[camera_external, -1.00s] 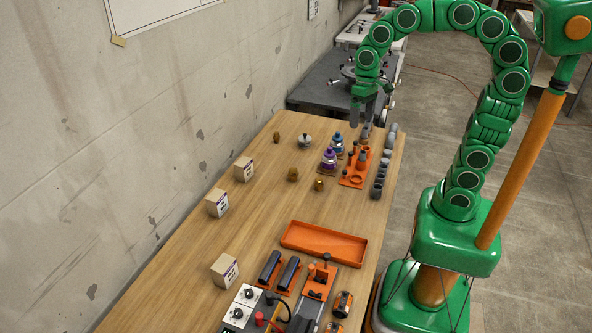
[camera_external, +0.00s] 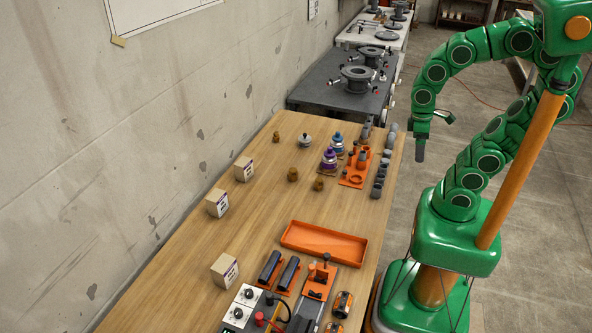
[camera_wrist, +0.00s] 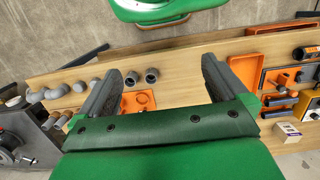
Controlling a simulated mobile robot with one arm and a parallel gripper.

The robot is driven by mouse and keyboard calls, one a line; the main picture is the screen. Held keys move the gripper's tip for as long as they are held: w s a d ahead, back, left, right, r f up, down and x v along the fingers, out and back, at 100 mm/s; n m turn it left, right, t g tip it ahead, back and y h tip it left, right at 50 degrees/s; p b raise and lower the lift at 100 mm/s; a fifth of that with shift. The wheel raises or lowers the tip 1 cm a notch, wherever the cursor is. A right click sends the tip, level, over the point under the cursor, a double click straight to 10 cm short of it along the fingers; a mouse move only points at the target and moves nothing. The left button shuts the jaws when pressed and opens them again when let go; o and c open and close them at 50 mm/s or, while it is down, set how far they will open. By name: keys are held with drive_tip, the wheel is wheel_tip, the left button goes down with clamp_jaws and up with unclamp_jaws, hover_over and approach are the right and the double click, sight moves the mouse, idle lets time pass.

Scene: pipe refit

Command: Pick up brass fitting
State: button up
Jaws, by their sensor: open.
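Several small brass fittings stand on the wooden table in the external view: one at the far left (camera_external: 276,137), one in the middle (camera_external: 292,174) and one to its right (camera_external: 318,185). I cannot tell which one is meant. My gripper (camera_external: 420,150) hangs past the table's right edge, apart from all of them. In the wrist view my gripper (camera_wrist: 160,85) is open, with its two fingers wide apart and nothing between them in its grasp. No brass fitting is clear in the wrist view.
Grey pipe pieces (camera_external: 378,182) line the right table edge beside an orange fixture plate (camera_external: 354,172). Purple (camera_external: 329,158) and blue (camera_external: 337,141) valves stand left of it. An orange tray (camera_external: 323,240) is nearer. Cardboard boxes (camera_external: 217,203) stand along the wall side.

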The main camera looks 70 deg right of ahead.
drive_tip(key=c, duration=0.6)
drive_tip(key=shift+o, duration=0.2)
